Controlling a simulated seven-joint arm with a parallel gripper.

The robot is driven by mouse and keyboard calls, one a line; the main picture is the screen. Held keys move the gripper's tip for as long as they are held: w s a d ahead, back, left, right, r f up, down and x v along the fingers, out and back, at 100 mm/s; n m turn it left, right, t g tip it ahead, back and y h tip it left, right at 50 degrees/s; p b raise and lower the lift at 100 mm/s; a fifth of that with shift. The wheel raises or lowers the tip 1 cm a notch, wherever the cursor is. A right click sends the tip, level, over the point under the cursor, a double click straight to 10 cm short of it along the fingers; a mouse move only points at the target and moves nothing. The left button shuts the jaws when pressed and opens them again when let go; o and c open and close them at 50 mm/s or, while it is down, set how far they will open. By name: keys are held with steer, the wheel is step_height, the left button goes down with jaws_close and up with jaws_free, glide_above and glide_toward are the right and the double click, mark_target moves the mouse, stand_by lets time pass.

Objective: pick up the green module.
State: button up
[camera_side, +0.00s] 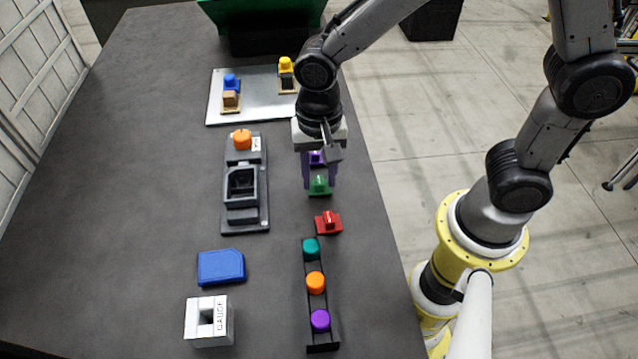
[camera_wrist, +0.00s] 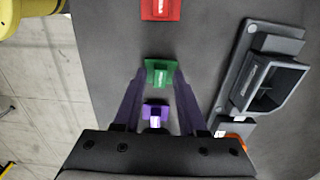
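The green module (camera_side: 319,186) sits on the dark table below my gripper (camera_side: 320,176). In the wrist view the green module (camera_wrist: 161,74) shows between the far ends of my two purplish fingers. My gripper (camera_wrist: 158,80) is open, with one finger on either side of the green module. I cannot tell how far the fingertips are above the table or whether they touch the module. A purple module (camera_wrist: 155,112) lies behind the green one, also between the fingers in the wrist view, and is partly hidden by my gripper in the side view.
A red module (camera_side: 328,222) sits just in front of the green one. A grey fixture (camera_side: 232,215) stands left, near a blue block (camera_side: 221,267) and gauge block (camera_side: 209,322). A metal plate (camera_side: 258,90) lies behind.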

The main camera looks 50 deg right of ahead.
jaws_close()
